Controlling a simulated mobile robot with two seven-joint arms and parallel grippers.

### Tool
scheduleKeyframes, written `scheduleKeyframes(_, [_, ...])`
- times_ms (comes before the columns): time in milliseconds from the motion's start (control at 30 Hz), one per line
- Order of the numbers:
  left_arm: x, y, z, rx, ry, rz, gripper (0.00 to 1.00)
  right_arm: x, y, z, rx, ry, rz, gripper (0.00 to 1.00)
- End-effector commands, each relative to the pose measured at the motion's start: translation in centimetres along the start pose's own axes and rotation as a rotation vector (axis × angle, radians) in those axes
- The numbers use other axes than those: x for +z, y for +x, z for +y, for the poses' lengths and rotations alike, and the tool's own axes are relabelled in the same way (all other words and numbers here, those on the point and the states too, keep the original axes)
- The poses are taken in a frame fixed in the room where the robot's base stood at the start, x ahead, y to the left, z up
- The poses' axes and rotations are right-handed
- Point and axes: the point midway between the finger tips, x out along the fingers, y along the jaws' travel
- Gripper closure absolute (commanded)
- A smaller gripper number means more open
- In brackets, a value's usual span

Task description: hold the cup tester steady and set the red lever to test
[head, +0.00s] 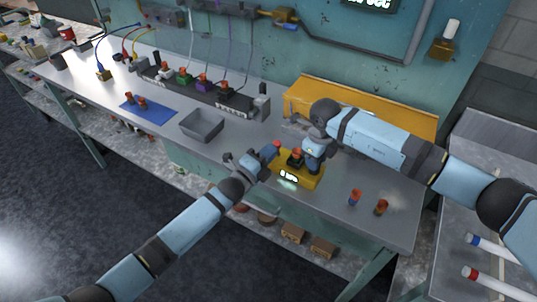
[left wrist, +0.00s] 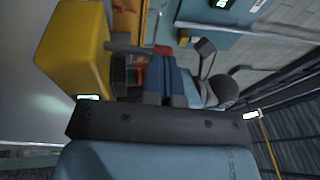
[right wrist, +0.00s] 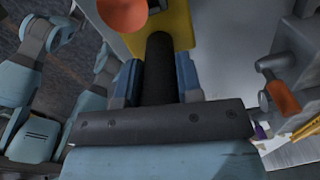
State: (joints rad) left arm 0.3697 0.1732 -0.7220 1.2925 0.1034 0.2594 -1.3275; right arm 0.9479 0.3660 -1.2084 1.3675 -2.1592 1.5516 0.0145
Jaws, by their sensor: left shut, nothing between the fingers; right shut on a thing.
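The cup tester (head: 284,181) is a yellow box with a lit readout, on the bench near its front edge. Its yellow body also shows in the left wrist view (left wrist: 75,45) and right wrist view (right wrist: 175,20). My right gripper (head: 313,163) is shut on the tester's black handle (right wrist: 158,65). My left gripper (head: 270,152) is shut and empty at the tester's left side, close to a red knob (head: 277,144), apparently the lever's. Whether they touch is unclear. An orange-red cap (head: 297,153) shows above the tester. A rounded orange-red end (right wrist: 122,14) is close in the right wrist view.
A grey tray (head: 202,125) and a blue mat (head: 147,110) with small cups lie to the left. Two loose cups stand right of the tester, one blue-based (head: 355,197) and one brown (head: 381,207). A yellow-orange panel (head: 390,122) stands behind my right arm.

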Motion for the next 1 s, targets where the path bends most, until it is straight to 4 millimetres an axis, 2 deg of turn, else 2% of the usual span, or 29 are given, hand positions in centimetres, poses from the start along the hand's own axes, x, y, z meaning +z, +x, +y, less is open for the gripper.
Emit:
scheduleKeyframes(300, [0.3, 1.9, -1.0, -0.004, 0.001, -0.001, 1.00, 0.0, 0.0, 0.1, 0.001, -0.002, 0.000, 1.00])
scheduleKeyframes(600, [0.3, 1.4, -1.0, -0.003, 0.001, 0.000, 1.00, 0.0, 0.0, 0.1, 0.001, -0.001, 0.000, 1.00])
scheduleKeyframes(767, [0.4, -0.4, -1.9, -0.002, 0.002, 0.000, 1.00, 0.0, 0.0, 0.1, 0.001, -0.001, 0.000, 1.00])
scheduleKeyframes(1000, [0.5, -5.4, -4.5, -0.001, 0.003, 0.000, 1.00, 0.0, 0.0, 0.0, 0.000, -0.001, 0.000, 1.00])
